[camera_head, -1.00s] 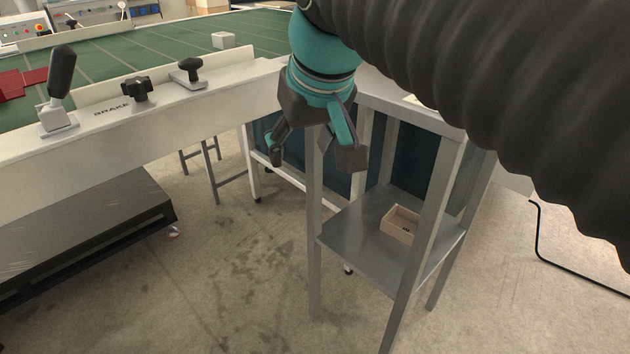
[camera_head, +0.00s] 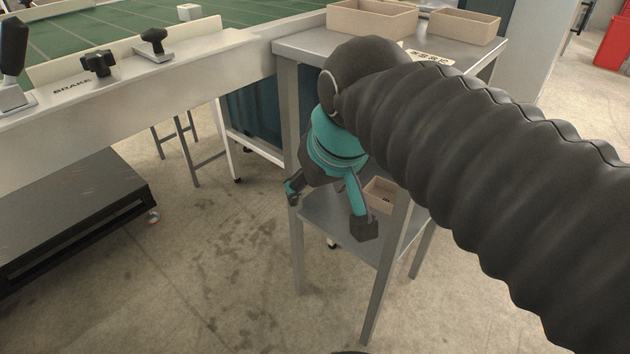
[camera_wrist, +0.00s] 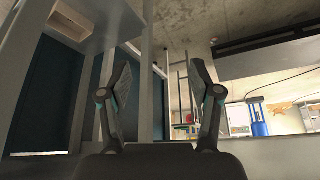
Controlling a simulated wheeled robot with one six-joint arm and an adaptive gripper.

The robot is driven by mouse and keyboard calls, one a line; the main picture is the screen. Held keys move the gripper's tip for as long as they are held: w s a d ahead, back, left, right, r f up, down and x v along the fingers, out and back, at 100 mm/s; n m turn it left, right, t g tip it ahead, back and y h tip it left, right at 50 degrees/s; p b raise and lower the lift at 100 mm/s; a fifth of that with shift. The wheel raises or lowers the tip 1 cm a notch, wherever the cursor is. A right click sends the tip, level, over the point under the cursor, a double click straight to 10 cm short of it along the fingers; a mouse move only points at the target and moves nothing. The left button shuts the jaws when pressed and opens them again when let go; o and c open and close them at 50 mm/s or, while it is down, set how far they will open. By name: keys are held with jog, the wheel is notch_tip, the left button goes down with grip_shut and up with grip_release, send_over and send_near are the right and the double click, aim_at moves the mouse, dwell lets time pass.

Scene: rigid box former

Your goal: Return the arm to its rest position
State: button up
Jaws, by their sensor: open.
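My gripper (camera_head: 328,208) is teal and dark grey and hangs from my black ribbed arm in the head view. Its two fingers are spread apart with nothing between them. It is in front of the grey metal stand (camera_head: 287,110), overlapping its lower shelf in the picture. In the wrist view both fingers of my gripper (camera_wrist: 158,85) stand wide apart and empty. My arm hides part of the stand.
Two beige boxes (camera_head: 372,18) (camera_head: 464,26) stand on the stand's top. A small box (camera_head: 379,194) on the lower shelf is partly hidden. The machine with a brake lever (camera_head: 14,60) and a dark low platform (camera_head: 70,215) are left. Floor between is clear.

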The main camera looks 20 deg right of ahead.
jog(key=shift+w, duration=0.1)
jog(key=s+d+f+m, duration=0.1)
jog(key=s+f, duration=0.3)
jog(key=f, duration=0.4)
jog(key=shift+s+d+f, duration=0.2)
jog(key=shift+d, duration=0.7)
